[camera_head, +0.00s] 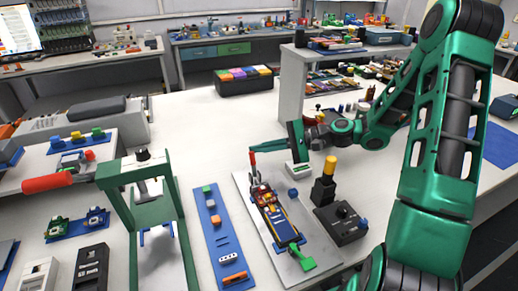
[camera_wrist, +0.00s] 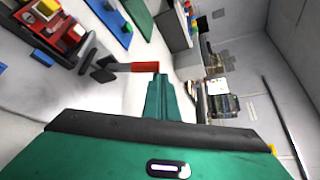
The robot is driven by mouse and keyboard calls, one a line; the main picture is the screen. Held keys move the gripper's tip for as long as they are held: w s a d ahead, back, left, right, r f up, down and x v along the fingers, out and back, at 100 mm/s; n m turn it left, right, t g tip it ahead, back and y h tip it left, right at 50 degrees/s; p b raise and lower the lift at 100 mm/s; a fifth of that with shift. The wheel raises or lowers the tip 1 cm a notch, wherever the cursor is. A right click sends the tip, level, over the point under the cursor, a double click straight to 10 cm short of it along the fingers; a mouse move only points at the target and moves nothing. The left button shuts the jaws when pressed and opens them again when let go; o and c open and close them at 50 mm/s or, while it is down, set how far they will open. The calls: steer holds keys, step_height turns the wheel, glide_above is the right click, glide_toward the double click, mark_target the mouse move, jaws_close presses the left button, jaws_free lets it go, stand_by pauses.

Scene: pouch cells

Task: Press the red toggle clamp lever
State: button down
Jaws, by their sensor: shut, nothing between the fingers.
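In the wrist view the red lever (camera_wrist: 138,67) extends right from a dark metal clamp arm (camera_wrist: 104,72). In the wrist view the closed fingertips (camera_wrist: 158,80) are right at the free end of the lever. I cannot tell whether they touch it.
A long device (camera_head: 270,213) with coloured parts lies on the plate. A black block with a yellow top (camera_head: 326,183) and a black box (camera_head: 341,222) stand to the right. A green press with a large red handle (camera_head: 48,183) is at the left, beside a blue strip (camera_head: 212,222).

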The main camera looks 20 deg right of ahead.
steer(key=shift+s+r, duration=0.25)
steer(key=shift+s, duration=0.65)
